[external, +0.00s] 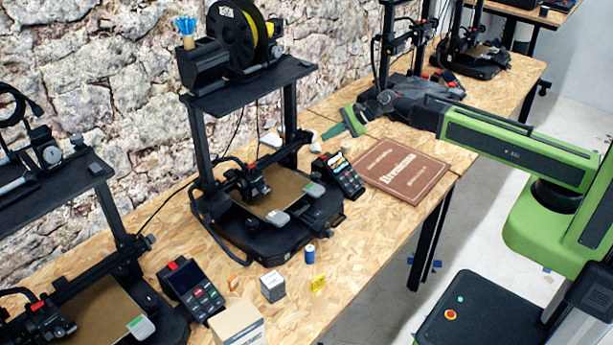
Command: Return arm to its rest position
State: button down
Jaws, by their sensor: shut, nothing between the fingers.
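My gripper (354,119) is at the end of my green and black arm, which reaches in from the right over the wooden table (365,238). The gripper is shut with nothing in it. It hangs above the table, to the right of the middle printer (270,200) and behind the brown mat with white lettering (402,170). The fingers are small in this view, and I cannot tell their exact height above the table.
A printer control screen (341,175) stands near the gripper. A blue can (310,254), a small grey box (272,286), a yellow piece (318,284) and a cardboard box (238,325) sit at the front. More printers stand left and at the back. The aisle floor is mostly clear.

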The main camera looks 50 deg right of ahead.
dwell(0.3)
jog(key=d, duration=0.1)
jog(key=s+d, duration=0.1)
jog(key=d, duration=0.1)
jog(key=shift+s+f+h+p, duration=0.15)
jog(key=shift+s+h+p, duration=0.15)
jog(key=shift+p, duration=0.05)
jog(key=s+d+f+n+g+h, duration=0.2)
jog(key=s+d+n+g, duration=0.1)
jog(key=s+d+n, duration=0.1)
jog(key=s+d+f+n+g+h, duration=0.2)
jog(key=s+d+f+n, duration=0.1)
jog(key=s+n, duration=0.4)
jog(key=s+d+f+n+g+h, duration=0.1)
jog(key=s+d+f+n+g, duration=0.2)
jog(key=s, duration=0.6)
jog(key=shift+s+d+f+n+g+h, duration=0.15)
jog(key=shift+d+n+g+h, duration=0.2)
jog(key=shift+d+n, duration=0.9)
jog(key=shift+s+a+n, duration=0.15)
jog(key=shift+s+n, duration=0.1)
jog(key=shift+n, duration=0.6)
